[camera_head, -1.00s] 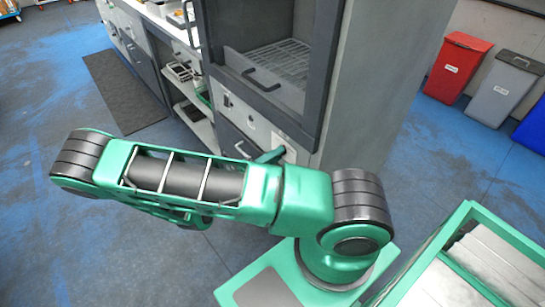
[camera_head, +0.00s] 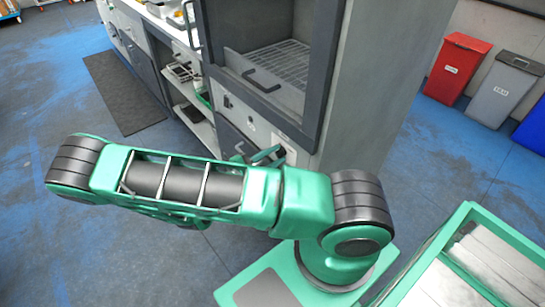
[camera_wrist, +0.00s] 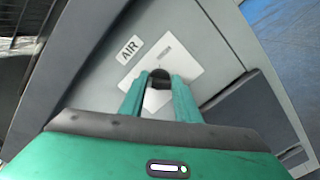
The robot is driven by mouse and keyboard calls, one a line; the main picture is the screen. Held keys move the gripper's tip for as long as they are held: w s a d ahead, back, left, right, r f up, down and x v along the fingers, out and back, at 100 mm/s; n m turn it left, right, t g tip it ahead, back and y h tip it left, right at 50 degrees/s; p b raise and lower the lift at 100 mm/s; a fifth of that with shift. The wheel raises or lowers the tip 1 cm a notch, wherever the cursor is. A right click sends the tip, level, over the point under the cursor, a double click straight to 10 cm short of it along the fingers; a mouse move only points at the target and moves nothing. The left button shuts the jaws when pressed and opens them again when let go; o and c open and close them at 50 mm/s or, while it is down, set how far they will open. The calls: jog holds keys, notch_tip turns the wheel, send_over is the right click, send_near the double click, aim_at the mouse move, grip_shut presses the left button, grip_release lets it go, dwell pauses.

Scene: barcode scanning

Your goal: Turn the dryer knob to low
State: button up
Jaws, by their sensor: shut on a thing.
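The dryer (camera_head: 270,75) is the tall grey cabinet with a dark-framed front and a wire rack inside. In the wrist view its black knob (camera_wrist: 160,77) sits on a white plate (camera_wrist: 172,62) beside an "AIR" label (camera_wrist: 130,49). My gripper (camera_wrist: 160,88) has its two green fingers on either side of the knob, shut on it. The knob's lower part is hidden between the fingers. In the head view my gripper is at the dryer's lower front panel, mostly hidden behind my arm. The knob's setting cannot be read.
A counter with shelves (camera_head: 180,70) stands left of the dryer. A dark mat (camera_head: 125,92) lies on the floor there. A red bin (camera_head: 457,68) and a grey bin (camera_head: 502,90) stand at the right. The blue-grey floor left of my arm is clear.

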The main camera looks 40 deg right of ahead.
jog(key=shift+w+a+f+n, duration=0.1)
jog(key=shift+w+a+n, duration=0.05)
jog(key=shift+n, duration=0.75)
jog(key=o, duration=1)
jog(key=a, duration=1)
jog(key=shift+a, duration=0.35)
jog(key=shift+s, duration=0.3)
